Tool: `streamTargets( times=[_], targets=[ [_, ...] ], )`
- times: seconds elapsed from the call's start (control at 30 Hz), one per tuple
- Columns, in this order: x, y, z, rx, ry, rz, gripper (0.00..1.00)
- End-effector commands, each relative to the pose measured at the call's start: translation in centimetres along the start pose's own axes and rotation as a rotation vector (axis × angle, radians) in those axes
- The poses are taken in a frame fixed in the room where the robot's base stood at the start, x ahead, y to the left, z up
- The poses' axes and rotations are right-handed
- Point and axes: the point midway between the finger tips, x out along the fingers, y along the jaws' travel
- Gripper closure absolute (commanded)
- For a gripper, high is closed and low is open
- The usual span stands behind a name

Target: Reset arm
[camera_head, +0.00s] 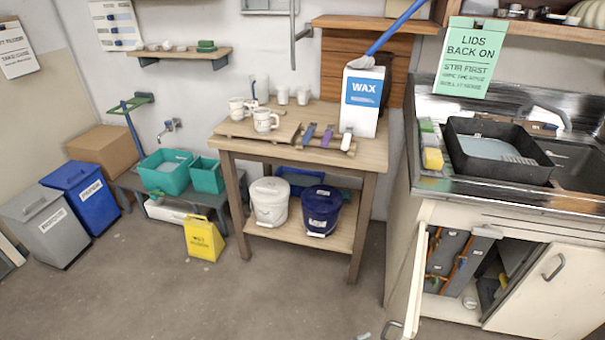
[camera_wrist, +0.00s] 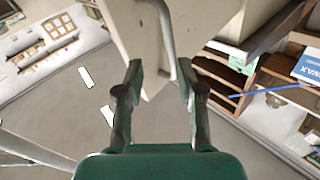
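My gripper (camera_wrist: 157,72) shows in the wrist view. Its two dark green fingers stand well apart, with nothing clasped between them. A cream panel with a grey bar handle (camera_wrist: 167,40) lies beyond the fingertips. The handle's lower end shows in the gap between the fingers; I cannot tell how far off it is. The panel looks like the open cabinet door (camera_head: 408,285) under the sink in the head view. My gripper does not show clearly in the head view.
The other cabinet door (camera_head: 553,285) is also ajar. A wooden table (camera_head: 372,160) holds mugs and a WAX box (camera_head: 361,100); a white bucket (camera_head: 269,203) and a blue bucket (camera_head: 321,210) stand on its lower shelf. The floor in front is mostly clear.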

Motion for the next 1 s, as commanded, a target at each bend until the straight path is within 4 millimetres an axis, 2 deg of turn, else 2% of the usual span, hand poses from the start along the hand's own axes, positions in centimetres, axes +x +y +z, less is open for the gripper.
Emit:
streamTargets(
  times=[0.03,0.2,0.47,0.67,1.0],
  targets=[
    [0.8,1.4,0.0,0.024,0.012,-0.041,0.62],
    [2.2,4.2,-1.1,0.109,0.046,-0.194,0.62],
    [2.6,9.0,-4.2,0.19,0.068,-0.434,0.62],
    [1.4,12.8,-7.6,0.214,0.056,-0.623,0.62],
    [-2.7,18.8,-14.5,0.165,-0.027,-0.903,0.62]
  ],
)
